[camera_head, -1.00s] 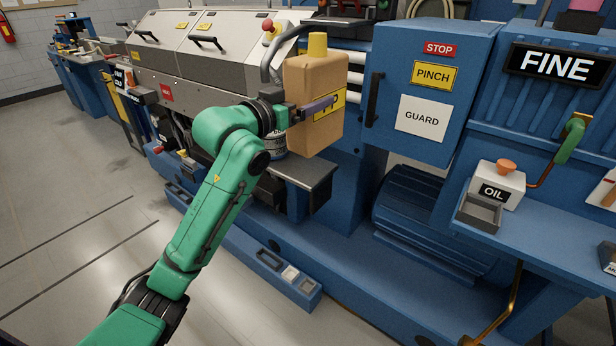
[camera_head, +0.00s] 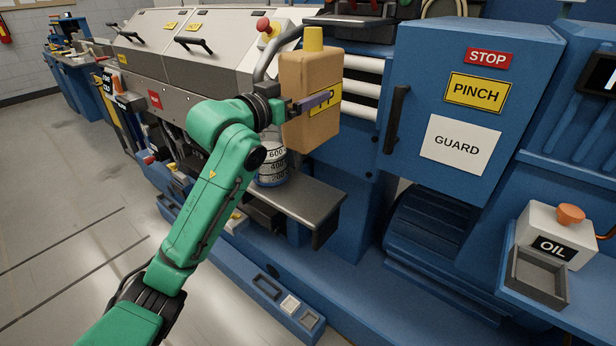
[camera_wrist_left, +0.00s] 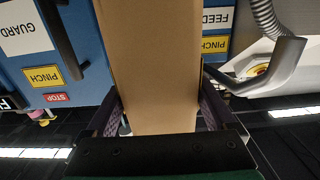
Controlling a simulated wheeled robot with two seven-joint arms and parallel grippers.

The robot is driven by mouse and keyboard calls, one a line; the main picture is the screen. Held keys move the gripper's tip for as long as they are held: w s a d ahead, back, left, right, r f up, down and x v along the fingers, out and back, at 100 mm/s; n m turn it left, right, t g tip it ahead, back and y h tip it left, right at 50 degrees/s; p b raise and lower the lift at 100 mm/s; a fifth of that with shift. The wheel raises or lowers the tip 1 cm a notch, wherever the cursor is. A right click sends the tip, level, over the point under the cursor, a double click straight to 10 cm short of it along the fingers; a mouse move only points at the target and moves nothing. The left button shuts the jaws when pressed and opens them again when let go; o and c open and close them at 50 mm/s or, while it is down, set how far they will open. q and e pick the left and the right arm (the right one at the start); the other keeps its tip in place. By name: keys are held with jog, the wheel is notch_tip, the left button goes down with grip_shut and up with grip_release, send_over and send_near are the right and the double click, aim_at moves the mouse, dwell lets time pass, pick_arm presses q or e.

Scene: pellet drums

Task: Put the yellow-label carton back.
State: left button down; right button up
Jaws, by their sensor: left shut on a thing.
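The yellow-label carton (camera_head: 311,72) is a tall tan box with a yellow cap on top and a yellow label on its side. My left gripper (camera_head: 314,101) is shut on it across the label and holds it upright, raised in front of the white rollers. In the left wrist view the carton (camera_wrist_left: 152,60) fills the middle, between the two fingers of the left gripper (camera_wrist_left: 160,118). The finger in the head view covers part of the label. My right gripper is not in view.
A grey metal shelf (camera_head: 300,198) sits below the carton, with a white marked container (camera_head: 271,165) at its back left. A blue guard cabinet (camera_head: 462,100) with a black handle stands to the right. An oil box (camera_head: 553,232) and grey tray (camera_head: 538,277) are at far right.

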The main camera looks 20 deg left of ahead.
aim_at(303, 135)
pick_arm(q)
jog(key=f, duration=0.3)
jog(key=s+f, duration=0.1)
jog(key=f, duration=0.4)
jog(key=shift+s+d+f+b, duration=0.2)
jog(key=shift+s+f+b, duration=0.1)
jog(key=shift+b, duration=0.05)
notch_tip(303, 135, down, 8)
jog(key=shift+w, duration=0.2)
grip_release()
jog(key=shift+f, duration=0.15)
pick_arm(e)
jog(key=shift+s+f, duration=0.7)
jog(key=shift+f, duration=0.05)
pick_arm(q)
jog(key=b+v, duration=0.2)
jog(key=v, duration=1)
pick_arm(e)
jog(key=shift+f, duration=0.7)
